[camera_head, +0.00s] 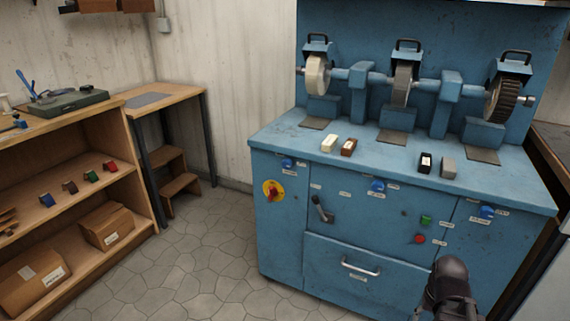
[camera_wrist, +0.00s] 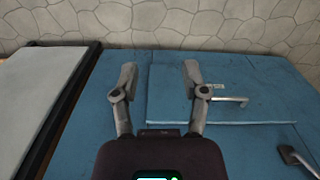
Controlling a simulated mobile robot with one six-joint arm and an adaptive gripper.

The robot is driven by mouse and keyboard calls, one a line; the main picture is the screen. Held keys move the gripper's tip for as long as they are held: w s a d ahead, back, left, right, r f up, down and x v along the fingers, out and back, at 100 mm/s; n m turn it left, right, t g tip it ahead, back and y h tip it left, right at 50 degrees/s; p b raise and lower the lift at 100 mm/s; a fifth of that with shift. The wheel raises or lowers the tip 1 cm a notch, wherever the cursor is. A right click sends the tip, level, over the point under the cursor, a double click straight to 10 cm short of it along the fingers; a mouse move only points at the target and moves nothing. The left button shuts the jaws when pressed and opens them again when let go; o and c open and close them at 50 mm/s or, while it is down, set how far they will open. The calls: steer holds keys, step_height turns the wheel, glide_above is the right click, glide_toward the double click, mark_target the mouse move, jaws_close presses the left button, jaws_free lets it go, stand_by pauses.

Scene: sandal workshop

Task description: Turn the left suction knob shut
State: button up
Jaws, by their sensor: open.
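The left suction knob (camera_head: 287,163) is a small blue knob with a label on the blue cabinet's front, high at its left end under the worktop edge. Its exact setting is too small to tell. Two similar blue knobs, a middle one (camera_head: 377,185) and a right one (camera_head: 487,211), sit further right. My gripper (camera_wrist: 159,78) shows in the wrist view, fingers apart and empty, before the lower right of the cabinet front. It is well away from the left knob, which is outside the wrist view. In the head view only a dark part of my arm shows at bottom right.
The blue cabinet (camera_head: 285,225) carries grinding wheels. Its front has a red-yellow switch (camera_head: 273,191), a lever (camera_head: 321,210), a green button (camera_head: 426,220), a red button (camera_head: 420,239) and a protruding drawer handle (camera_head: 360,266). Stone floor (camera_head: 205,265) lies clear at left, before a wooden shelf (camera_head: 75,205).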

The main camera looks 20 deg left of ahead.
steer(key=shift+d, duration=0.15)
steer(key=o, duration=0.4)
steer(key=shift+o, duration=0.2)
steer(key=w+a+r+m+t+h, duration=0.3)
steer(key=w+a+r+t, duration=0.1)
steer(key=w+a, duration=0.6)
steer(key=w+a+r+m+t+h, duration=0.2)
steer(key=w+a+r+t+h, duration=0.25)
steer(key=w+a, duration=0.55)
steer(key=s+a+r+t+y, duration=0.1)
steer(key=a+r+t, duration=0.3)
steer(key=a, duration=1.2)
steer(key=s+a+r+t+y, duration=0.1)
steer(key=a+r+t+y, duration=0.3)
steer(key=a, duration=1.3)
step_height(320, 180, up, 3)
steer(key=shift+s+f+m+t, duration=0.2)
steer(key=shift+m+t, duration=0.1)
steer(key=shift+t, duration=0.35)
steer(key=shift+w, duration=0.2)
